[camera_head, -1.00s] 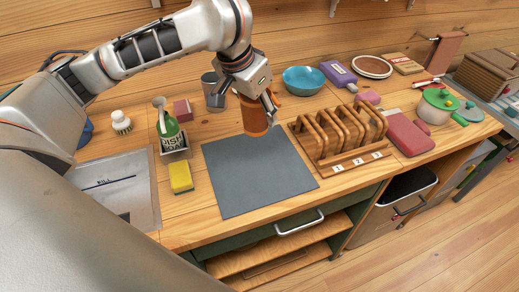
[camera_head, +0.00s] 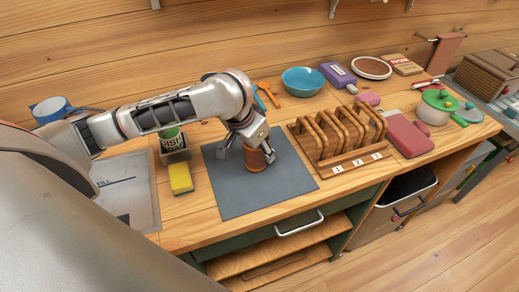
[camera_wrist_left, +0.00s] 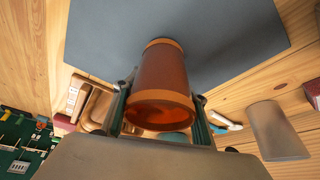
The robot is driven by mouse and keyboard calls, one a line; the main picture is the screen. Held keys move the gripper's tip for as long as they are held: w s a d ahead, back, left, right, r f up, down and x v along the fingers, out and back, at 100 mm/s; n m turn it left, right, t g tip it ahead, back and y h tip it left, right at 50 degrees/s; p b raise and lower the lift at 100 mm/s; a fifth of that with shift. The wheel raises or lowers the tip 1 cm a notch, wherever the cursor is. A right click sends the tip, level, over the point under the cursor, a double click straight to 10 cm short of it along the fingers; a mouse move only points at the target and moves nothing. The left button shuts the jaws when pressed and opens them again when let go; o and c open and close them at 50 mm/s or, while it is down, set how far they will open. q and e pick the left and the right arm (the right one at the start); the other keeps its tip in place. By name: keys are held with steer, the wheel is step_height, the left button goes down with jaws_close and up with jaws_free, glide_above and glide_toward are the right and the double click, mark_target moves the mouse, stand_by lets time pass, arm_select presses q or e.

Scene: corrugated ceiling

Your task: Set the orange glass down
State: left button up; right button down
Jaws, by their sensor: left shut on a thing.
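My left gripper (camera_head: 247,152) reaches down from the left arm and is shut on the glass. In the left wrist view the glass (camera_wrist_left: 162,72) sits between the two fingers (camera_wrist_left: 160,112), with the grey mat (camera_wrist_left: 215,28) beyond its base. I cannot tell whether the base touches the mat or hangs just above it. My right gripper is not in view.
A wooden rack (camera_head: 335,140) with upright slots stands right of the mat. A blue bowl (camera_head: 303,81) is behind. A grey cup (camera_wrist_left: 277,130) shows in the left wrist view. The mat's front is clear.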

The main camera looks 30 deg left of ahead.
arm_select(q)
steer(key=shift+f, duration=0.25)
steer(key=o, duration=1.5)
steer(key=shift+v, duration=6.15)
